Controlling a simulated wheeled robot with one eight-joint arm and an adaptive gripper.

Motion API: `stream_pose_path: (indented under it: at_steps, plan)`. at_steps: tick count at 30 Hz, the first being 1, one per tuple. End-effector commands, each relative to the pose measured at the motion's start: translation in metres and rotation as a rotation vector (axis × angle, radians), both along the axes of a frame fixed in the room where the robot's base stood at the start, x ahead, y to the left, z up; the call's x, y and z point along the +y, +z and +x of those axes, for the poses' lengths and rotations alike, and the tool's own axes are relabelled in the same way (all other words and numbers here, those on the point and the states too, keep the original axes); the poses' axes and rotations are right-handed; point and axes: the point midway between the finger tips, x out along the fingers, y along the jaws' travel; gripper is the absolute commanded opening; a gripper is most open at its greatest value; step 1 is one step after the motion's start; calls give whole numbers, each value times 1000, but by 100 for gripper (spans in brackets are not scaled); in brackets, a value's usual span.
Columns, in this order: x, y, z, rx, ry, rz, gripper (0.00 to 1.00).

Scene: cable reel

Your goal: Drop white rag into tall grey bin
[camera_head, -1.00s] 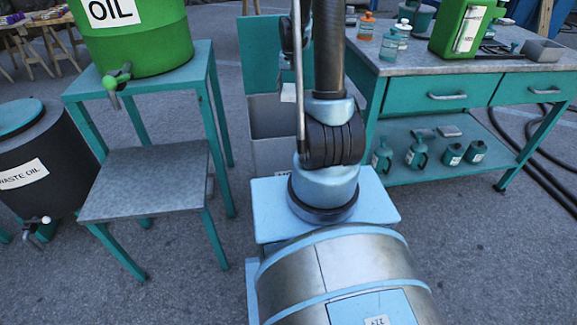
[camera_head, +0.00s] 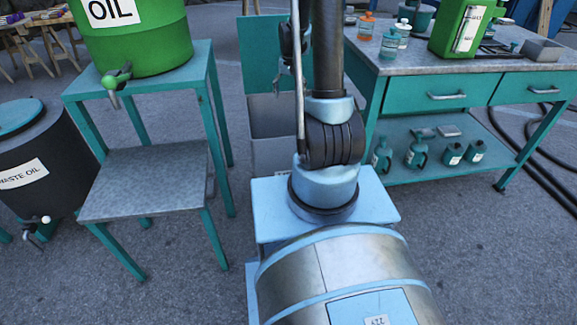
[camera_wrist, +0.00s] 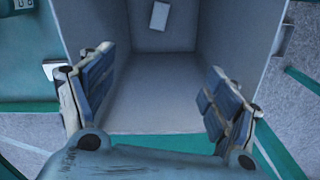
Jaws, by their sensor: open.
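The tall grey bin (camera_head: 268,118) stands behind my arm in the head view, partly hidden by it. In the wrist view I look down into the bin (camera_wrist: 240,35). A small white rectangle, which looks like the white rag (camera_wrist: 160,15), lies inside against a grey inner face, apart from my fingers. I cannot tell for certain whether that face is the floor or a wall. My gripper (camera_wrist: 157,98) is over the bin's mouth, fingers spread wide with nothing between them.
A teal workbench (camera_head: 470,70) with bottles, a green can and a lower shelf stands right of the bin. A teal stepped stand (camera_head: 150,180) with a green oil drum (camera_head: 145,35) is on the left.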

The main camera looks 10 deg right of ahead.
Motion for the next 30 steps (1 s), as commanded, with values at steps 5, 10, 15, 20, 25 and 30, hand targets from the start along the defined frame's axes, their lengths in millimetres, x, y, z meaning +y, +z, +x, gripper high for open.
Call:
stream_pose_path:
  at_steps: [5,10,15,20,25,30]
  plan:
    - [0,3,0,0,0,0,81]
    - [0,17,0,0,0,0,81]
    - [-1,42,0,0,-1,0,81]
    - [-1,67,0,1,-2,0,81]
    - [-1,93,0,1,-2,0,81]
    - [-2,110,1,1,-2,0,81]
